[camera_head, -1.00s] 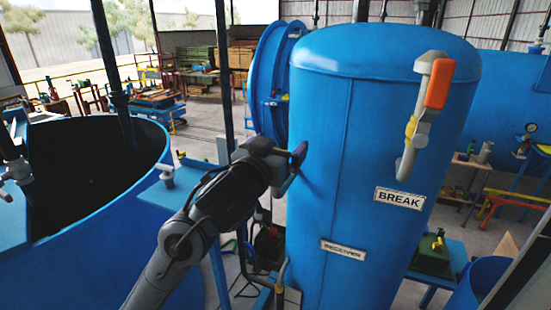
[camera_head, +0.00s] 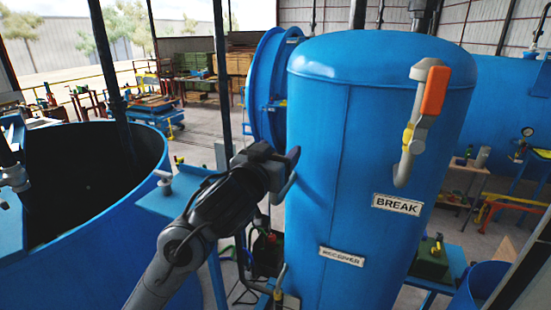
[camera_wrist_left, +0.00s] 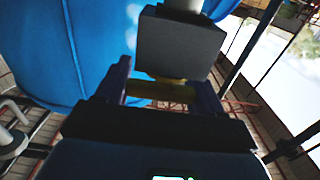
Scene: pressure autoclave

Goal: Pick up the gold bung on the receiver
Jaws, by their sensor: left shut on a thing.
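The receiver (camera_head: 335,185) is a tall blue tank with a domed top, labelled RECEIVER and BREAK. My left gripper (camera_head: 289,172) is at its left side in the head view. In the left wrist view the gripper (camera_wrist_left: 165,92) is shut on the gold bung (camera_wrist_left: 160,91), a short gold piece between the dark fingers. A dark grey block (camera_wrist_left: 180,45) is just beyond it and partly covers the view there. The blue receiver fills the left of the wrist view. In the head view the bung is hidden. I cannot tell whether it is clear of the receiver. My right gripper is not in view.
A grey valve with an orange handle (camera_head: 433,92) stands on the receiver's front right. A large open blue vessel (camera_head: 95,255) is at the left, with a small blue shelf (camera_head: 185,193) beside it. A blue round flange (camera_head: 270,85) is behind the receiver. Workbenches stand further back.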

